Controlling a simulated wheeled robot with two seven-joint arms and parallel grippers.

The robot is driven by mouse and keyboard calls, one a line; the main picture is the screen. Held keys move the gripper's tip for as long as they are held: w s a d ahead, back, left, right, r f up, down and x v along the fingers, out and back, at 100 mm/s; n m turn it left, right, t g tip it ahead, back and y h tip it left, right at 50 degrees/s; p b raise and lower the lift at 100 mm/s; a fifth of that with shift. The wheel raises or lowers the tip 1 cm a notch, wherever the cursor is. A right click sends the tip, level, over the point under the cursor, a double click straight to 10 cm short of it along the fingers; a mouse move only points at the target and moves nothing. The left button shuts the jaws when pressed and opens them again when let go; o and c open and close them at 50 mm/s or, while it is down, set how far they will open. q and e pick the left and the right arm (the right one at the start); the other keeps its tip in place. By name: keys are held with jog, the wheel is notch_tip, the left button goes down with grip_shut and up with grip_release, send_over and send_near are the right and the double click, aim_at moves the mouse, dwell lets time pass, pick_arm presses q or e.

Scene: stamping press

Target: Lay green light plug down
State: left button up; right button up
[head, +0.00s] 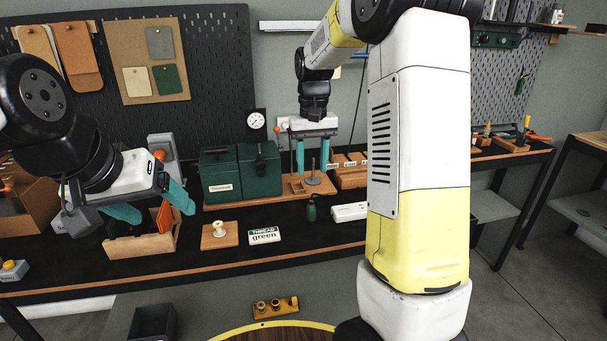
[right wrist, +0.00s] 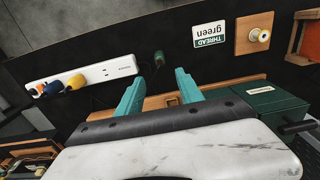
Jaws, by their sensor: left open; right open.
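A small dark green plug (head: 312,211) is on the black bench top, left of the white power strip (head: 348,212). In the right wrist view the green plug (right wrist: 158,58) lies just beyond the gap between my fingertips, apart from them. My right gripper (head: 312,165) is open and empty, above the wooden stand behind the plug; its teal fingers also show in the right wrist view (right wrist: 158,92). My left gripper (head: 152,206) is open and empty over the wooden box at the left.
A "thread green" card (head: 265,236) and a thread spool on a wooden block (head: 219,235) lie left of the plug. Green cases (head: 240,174) stand behind. The power strip (right wrist: 90,70) holds orange, yellow and blue plugs at its far end. My right arm hides part of the bench.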

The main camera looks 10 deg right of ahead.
jog(key=s+a+r+t+y, duration=0.1)
jog(key=s+r+t, duration=0.2)
jog(key=s, duration=0.9)
jog(key=s+a+r+t+y, duration=0.1)
jog(key=s+r+t, duration=0.2)
jog(key=s, duration=0.9)
jog(key=shift+r, duration=0.55)
